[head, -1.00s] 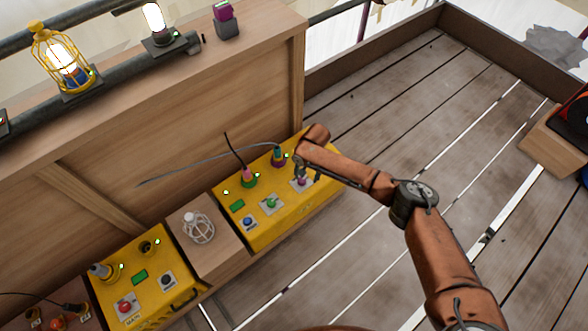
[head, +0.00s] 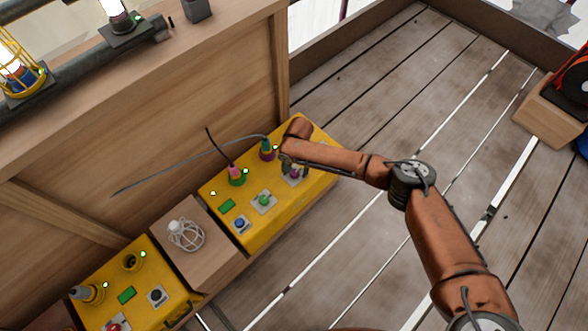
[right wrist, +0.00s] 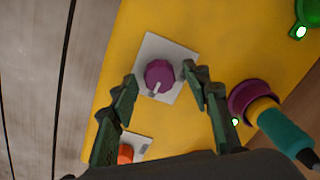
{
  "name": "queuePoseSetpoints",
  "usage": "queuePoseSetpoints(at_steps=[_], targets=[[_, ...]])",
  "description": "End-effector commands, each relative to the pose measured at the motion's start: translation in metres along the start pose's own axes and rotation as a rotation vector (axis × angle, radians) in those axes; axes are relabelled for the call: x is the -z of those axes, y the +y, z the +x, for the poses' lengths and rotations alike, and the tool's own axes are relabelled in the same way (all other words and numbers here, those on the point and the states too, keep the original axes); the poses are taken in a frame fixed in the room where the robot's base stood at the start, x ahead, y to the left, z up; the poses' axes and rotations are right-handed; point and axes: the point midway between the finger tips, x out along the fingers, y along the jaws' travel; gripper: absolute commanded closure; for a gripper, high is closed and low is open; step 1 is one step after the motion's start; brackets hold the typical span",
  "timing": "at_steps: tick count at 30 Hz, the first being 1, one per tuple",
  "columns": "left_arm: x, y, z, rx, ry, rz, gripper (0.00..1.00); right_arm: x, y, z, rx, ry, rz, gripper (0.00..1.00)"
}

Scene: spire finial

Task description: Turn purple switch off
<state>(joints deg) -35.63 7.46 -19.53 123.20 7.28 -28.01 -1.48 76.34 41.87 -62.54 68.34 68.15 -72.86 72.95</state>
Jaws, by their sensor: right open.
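The purple switch (right wrist: 159,76) is a round knob with a pale pointer mark, on a white plate on the yellow control box (right wrist: 220,40). In the right wrist view its pointer slants toward the lower left. My right gripper (right wrist: 160,88) is open, with one finger on each side of the knob and a visible gap to both. In the head view the right gripper (head: 289,166) hangs over the right part of the yellow box (head: 300,205), partly covering the purple switch (head: 295,174). My left gripper is out of view.
Green (head: 264,200) and blue (head: 239,223) switches sit left of the purple one. Plugs with cables (head: 236,174) stand behind. An orange knob (right wrist: 125,153) is close to one finger.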

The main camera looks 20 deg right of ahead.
Motion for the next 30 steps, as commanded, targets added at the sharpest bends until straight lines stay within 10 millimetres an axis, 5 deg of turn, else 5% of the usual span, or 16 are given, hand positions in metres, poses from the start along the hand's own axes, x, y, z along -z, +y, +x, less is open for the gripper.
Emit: queuePoseSetpoints(at_steps=[9, 27, 30], targets=[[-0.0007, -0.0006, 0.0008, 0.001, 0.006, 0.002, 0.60, 0.0006, 0.0006, 0.0005, 0.001, 0.001, 0.001, 0.56], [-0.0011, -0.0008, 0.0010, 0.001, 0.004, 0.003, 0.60, 0.0004, 0.0005, 0.0009, 0.001, 0.001, 0.001, 0.97], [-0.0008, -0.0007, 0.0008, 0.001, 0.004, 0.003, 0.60, 0.0003, 0.0003, 0.0007, 0.001, 0.000, 0.000, 0.98]])
